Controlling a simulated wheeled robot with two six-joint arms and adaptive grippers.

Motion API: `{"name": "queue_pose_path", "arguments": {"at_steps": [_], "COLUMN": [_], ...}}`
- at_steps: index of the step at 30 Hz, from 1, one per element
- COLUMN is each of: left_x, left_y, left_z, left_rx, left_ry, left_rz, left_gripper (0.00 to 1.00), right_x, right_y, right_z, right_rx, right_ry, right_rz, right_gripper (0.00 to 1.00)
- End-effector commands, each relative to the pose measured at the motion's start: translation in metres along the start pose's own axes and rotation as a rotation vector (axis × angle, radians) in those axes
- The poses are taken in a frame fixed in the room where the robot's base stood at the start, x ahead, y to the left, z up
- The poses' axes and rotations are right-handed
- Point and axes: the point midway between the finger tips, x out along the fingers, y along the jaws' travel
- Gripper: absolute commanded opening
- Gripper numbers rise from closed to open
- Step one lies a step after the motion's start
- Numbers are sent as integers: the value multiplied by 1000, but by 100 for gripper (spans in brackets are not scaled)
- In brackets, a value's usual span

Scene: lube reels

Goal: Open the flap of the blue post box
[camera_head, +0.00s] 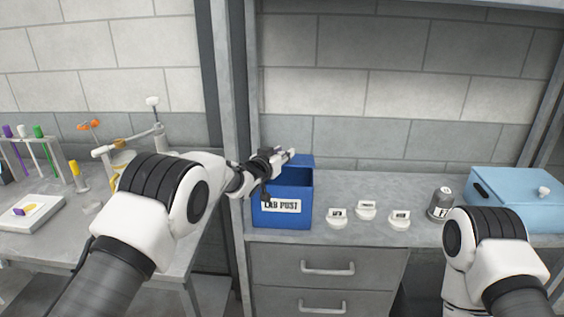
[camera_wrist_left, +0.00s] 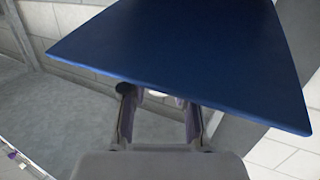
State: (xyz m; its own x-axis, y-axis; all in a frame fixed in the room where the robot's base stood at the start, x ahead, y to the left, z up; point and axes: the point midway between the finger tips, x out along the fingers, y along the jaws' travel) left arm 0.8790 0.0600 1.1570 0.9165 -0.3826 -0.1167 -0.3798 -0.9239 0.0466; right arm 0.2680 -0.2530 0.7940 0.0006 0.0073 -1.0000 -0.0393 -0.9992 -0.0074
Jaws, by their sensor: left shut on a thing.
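The blue post box (camera_head: 282,214), with a white LAB POST label on its front, stands on the grey counter. Its flap (camera_head: 304,161) is raised at the back, and the dark inside of the box shows. My left gripper (camera_head: 290,153) is above the box at the flap. In the left wrist view the flap (camera_wrist_left: 185,50) spans the upper picture as a large blue panel. My left gripper (camera_wrist_left: 157,100) is shut on a small white knob (camera_wrist_left: 157,93) by the flap's edge, partly hidden by the flap. My right gripper is not in view.
Several white labelled pieces (camera_head: 365,210) lie right of the box. A grey canister (camera_head: 440,204) and a light blue case (camera_head: 525,195) stand farther right. A grey post (camera_head: 236,120) rises just left of the box. A test-tube rack (camera_head: 40,150) stands on the left table.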

Motion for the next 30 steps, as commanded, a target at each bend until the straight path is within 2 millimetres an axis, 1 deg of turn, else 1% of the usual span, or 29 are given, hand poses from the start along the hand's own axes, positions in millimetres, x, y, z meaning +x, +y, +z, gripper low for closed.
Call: {"name": "queue_pose_path", "arguments": {"at_steps": [1, 3, 10, 16, 29, 30], "left_x": [2, 5, 16, 21, 23, 23], "left_y": [-2, -3, -8, -10, -11, -11], "left_z": [-12, -20, -40, -46, -46, -46], "left_rx": [0, 0, 0, 0, 0, 0], "left_ry": [8, 8, 8, 8, 7, 7], "left_rz": [0, -1, -1, -1, -1, -1], "left_gripper": [0, 0, 0, 0, 0, 32], "right_x": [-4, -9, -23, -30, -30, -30], "right_y": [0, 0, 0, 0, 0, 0], "right_z": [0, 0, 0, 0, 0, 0], "right_rx": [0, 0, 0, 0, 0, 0], "right_ry": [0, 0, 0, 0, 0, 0], "right_rz": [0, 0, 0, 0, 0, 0], "right_gripper": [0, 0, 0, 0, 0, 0]}}
